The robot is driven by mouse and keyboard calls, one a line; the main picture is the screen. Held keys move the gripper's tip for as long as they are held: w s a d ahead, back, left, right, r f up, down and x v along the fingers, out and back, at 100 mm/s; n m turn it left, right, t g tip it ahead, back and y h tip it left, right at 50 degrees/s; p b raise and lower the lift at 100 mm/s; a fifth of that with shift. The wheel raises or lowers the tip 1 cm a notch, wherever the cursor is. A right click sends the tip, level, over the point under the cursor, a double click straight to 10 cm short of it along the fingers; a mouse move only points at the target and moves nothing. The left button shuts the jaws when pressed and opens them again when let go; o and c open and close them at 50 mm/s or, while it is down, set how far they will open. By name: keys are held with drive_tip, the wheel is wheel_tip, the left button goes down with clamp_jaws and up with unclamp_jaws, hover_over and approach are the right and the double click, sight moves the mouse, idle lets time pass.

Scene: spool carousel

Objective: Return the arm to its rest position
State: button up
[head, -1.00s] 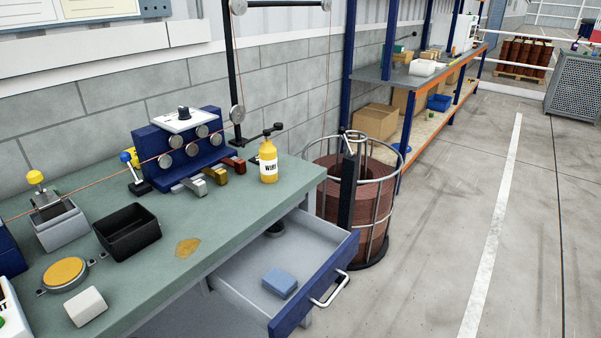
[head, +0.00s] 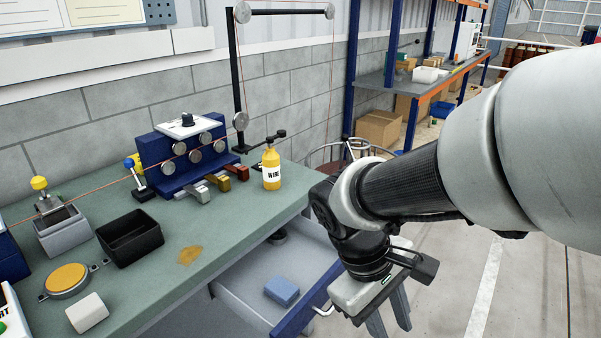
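My arm reaches in from the right side of the head view. My gripper (head: 389,318) hangs pointing down in front of the open drawer's right end, over the floor side. Its two fingers show apart with nothing visible between them, so it is open and empty. The lower fingertips are near the bottom of the picture. My arm hides much of the wire coil basket and part of the drawer front.
The drawer (head: 238,298) stands open with a blue sponge (head: 282,290) inside. The workbench (head: 150,283) holds a yellow bottle (head: 271,168), a black bin (head: 130,236), a white block (head: 87,312) and a blue roller unit (head: 160,150). A shelf rack (head: 388,80) stands behind.

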wheel_tip(320, 180, up, 28)
drive_tip(key=m+t+y+p, duration=0.4)
drive_tip(key=m+t+p, duration=0.2)
drive_tip(key=p, duration=1.2)
drive_tip(key=shift+a+r+m, duration=0.2)
drive_tip(key=shift+m, duration=0.4)
